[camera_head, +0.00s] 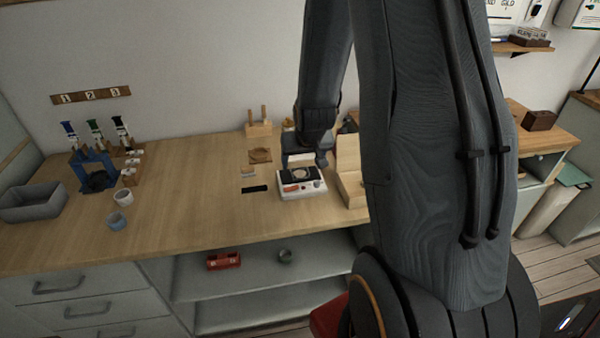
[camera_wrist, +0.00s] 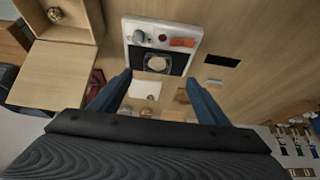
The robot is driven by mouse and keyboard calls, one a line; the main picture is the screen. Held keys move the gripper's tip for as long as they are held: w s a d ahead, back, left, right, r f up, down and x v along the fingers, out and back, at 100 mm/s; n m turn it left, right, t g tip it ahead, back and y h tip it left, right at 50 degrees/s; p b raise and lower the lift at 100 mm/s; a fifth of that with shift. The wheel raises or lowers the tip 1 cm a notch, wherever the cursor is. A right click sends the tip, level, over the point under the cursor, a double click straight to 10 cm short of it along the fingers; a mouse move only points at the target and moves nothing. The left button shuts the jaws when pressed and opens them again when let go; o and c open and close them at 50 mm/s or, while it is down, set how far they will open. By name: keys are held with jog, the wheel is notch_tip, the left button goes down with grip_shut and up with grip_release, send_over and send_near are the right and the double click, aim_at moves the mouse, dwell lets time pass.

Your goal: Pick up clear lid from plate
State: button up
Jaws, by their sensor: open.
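A white scale-like device (camera_head: 302,190) with a dark plate stands on the wooden bench in the head view; it also shows in the wrist view (camera_wrist: 137,28). On its dark plate (camera_wrist: 184,66) lies a small clear, pale-centred round piece (camera_wrist: 157,63), which looks like the clear lid; its edges are hard to make out. My gripper (camera_head: 305,158) is above the rear of the device in the head view. In the wrist view my gripper (camera_wrist: 157,79) has its two blue fingers wide apart, with nothing between them. The lid lies just beyond the fingertips.
A light wooden box (camera_head: 350,186) stands close to the right of the device. A black strip (camera_head: 254,189) lies to its left, with a wooden block stand (camera_head: 259,129) behind. Cups (camera_head: 117,221) and a grey bin (camera_head: 33,202) are farther left.

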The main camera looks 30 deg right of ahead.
aim_at(299, 172)
jog(key=shift+d+p+x, duration=0.15)
jog(key=shift+p+x, duration=0.6)
jog(key=shift+x, duration=1.2)
jog(key=shift+d+p+x, duration=0.15)
jog(key=shift+p+x, duration=0.6)
jog(key=shift+x, duration=1.2)
jog(key=c, duration=1.1)
